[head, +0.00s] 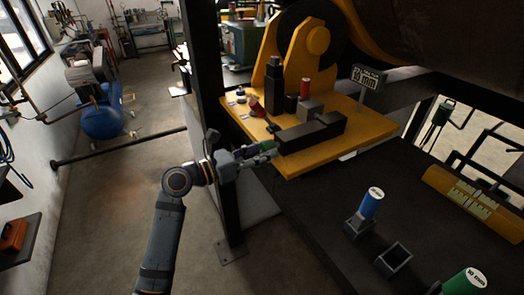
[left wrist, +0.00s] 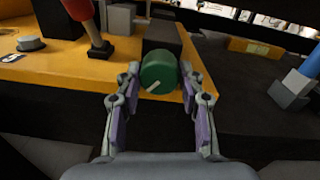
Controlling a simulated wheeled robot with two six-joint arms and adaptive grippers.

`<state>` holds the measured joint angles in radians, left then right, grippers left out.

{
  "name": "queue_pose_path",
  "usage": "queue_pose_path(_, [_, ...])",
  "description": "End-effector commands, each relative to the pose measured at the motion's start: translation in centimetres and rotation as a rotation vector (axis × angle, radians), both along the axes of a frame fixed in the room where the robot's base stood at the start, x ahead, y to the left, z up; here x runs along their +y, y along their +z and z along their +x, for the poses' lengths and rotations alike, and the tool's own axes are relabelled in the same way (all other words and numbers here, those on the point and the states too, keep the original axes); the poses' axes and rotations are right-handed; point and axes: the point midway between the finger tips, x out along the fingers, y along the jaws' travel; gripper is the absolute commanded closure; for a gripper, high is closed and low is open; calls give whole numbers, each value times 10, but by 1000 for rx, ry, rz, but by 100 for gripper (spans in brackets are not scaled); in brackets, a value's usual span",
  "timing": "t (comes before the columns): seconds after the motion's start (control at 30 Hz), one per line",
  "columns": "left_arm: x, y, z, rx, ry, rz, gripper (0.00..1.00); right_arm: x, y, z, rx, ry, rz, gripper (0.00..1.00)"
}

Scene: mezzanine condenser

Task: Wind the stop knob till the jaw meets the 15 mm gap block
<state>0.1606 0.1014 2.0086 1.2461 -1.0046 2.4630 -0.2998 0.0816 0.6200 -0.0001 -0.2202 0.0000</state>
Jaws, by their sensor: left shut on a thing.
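The stop knob is a green round knob (left wrist: 158,72) with a white pointer line tilted up to the right. It sits at the near end of a long dark block (head: 312,133) on the yellow plate. My left gripper (left wrist: 159,82) has its fingers on both sides of the knob and is shut on it; the left gripper (head: 262,151) hides much of the knob in the head view. A red-bodied cylinder (head: 305,88) stands by a grey block (head: 310,107) on the plate. I cannot tell which part is the gap block, or any jaw gap. My right gripper is not in view.
A sign (head: 369,77) seems to read 10 mm. A red-handled lever (left wrist: 97,32) stands left of the knob. On the dark surface are a blue cylinder (head: 372,203) in a grey holder, an empty holder (head: 394,258) and a green cylinder (head: 465,283). A dark post (head: 210,100) stands close behind my gripper.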

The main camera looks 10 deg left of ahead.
Motion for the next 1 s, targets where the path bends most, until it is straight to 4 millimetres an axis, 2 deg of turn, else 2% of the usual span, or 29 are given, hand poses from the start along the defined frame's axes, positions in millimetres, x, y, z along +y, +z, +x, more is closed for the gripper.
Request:
queue_pose_path(0.17, [0,1,0,-25,0,18,93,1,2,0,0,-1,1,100])
queue_pose_path(0.5, [1,-1,1,-287,0,209,93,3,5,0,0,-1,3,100])
queue_pose_path(0.8, [1,-1,1,-302,0,220,93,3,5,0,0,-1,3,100])
queue_pose_path(0.83, [1,-1,1,-302,0,220,59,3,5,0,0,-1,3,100])
queue_pose_path(1.0, [1,-1,1,-302,0,220,38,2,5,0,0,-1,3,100])
